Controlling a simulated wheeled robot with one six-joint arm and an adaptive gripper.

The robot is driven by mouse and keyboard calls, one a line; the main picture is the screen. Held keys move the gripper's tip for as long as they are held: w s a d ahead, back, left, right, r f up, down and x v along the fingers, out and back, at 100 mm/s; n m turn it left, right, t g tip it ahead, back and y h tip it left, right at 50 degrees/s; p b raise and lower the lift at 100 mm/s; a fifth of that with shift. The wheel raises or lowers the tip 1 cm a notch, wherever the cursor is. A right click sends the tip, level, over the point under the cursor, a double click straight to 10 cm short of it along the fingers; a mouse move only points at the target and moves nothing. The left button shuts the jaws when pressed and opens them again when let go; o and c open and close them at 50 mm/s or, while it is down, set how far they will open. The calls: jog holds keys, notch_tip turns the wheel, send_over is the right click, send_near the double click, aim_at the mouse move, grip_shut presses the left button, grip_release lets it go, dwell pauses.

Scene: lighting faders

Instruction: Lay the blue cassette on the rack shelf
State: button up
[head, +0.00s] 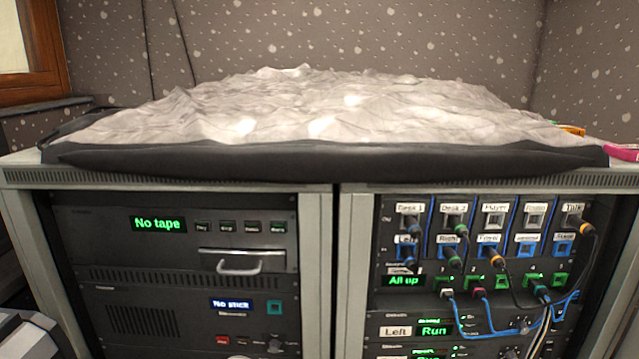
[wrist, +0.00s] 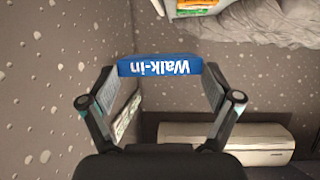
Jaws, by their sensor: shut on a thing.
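The blue cassette (wrist: 160,66) is in the wrist view, with the white label "Walk-in" showing upside down. My gripper (wrist: 160,73) is shut on it, with one finger at each end. The cassette is held in the air, and nothing is seen touching it but the fingers. Neither the cassette nor my gripper shows in the head view. The rack (head: 338,215) fills the lower part of the head view. I cannot tell for sure which surface is its shelf.
A crumpled pale sheet (head: 300,105) in a black tray (head: 330,162) covers most of the rack top. Orange (head: 572,130) and pink (head: 622,152) items lie at its right end. A tape deck (head: 190,240) reads "No tape". Patch cables hang at the right.

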jog(key=w+a+f+b, duration=0.1)
jog(key=w+a+f, duration=0.1)
jog(key=w, duration=0.1)
jog(key=w+a+f+b, duration=0.1)
jog(key=w+f, duration=0.1)
jog(key=w, duration=0.1)
jog(key=w+a+f+b, duration=0.1)
jog(key=w+a+f, duration=0.1)
jog(key=w, duration=0.1)
jog(key=shift+w+a+f+b, duration=0.3)
jog(key=shift+f+b, duration=0.05)
notch_tip(320, 180, down, 4)
jog(key=shift+b, duration=0.8)
jog(key=shift+v, duration=1.1)
jog(key=shift+d, duration=0.1)
